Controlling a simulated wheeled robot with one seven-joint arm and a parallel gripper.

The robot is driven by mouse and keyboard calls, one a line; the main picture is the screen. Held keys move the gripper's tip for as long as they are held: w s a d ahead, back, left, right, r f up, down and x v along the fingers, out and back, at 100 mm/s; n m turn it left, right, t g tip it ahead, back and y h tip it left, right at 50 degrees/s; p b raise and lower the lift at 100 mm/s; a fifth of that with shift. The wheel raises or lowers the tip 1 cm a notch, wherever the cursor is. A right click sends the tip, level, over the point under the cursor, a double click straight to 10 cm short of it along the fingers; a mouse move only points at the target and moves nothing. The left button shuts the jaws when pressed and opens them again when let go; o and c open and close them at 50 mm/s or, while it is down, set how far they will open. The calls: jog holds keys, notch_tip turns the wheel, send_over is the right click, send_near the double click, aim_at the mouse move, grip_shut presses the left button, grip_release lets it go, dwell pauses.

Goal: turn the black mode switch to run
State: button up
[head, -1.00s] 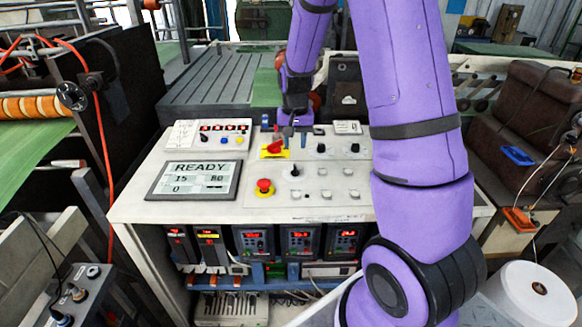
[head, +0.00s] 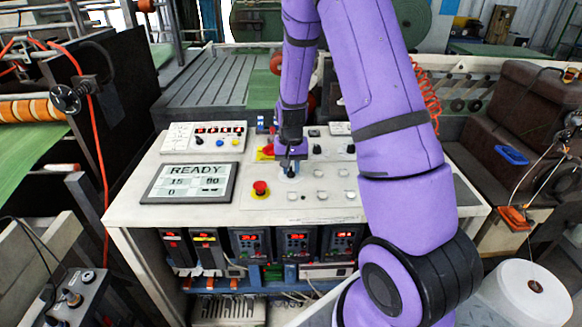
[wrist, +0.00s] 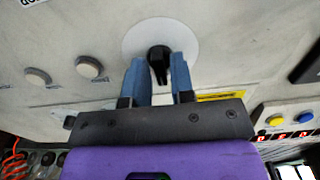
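The black mode switch (wrist: 159,58) is a small knob on a round white plate (wrist: 140,38) in the wrist view. The blue fingers of my gripper (wrist: 159,66) stand one on each side of the knob, open around it. Narrow gaps seem to show beside it; I cannot tell for certain whether either finger touches. In the head view my gripper (head: 290,167) points down at the middle of the panel and largely hides the switch. The run marking cannot be read.
A red emergency button (head: 260,188) sits left of my gripper. A red rotary handle on a yellow plate (head: 263,153) is close behind it. Pale push buttons (head: 320,195) are to the right. The display (head: 190,182) reads READY.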

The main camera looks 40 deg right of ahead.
grip_shut()
jog(key=shift+m, duration=0.3)
jog(key=m, duration=0.4)
jog(key=shift+m, duration=2.2)
jog(key=shift+o, duration=1.7)
grip_release()
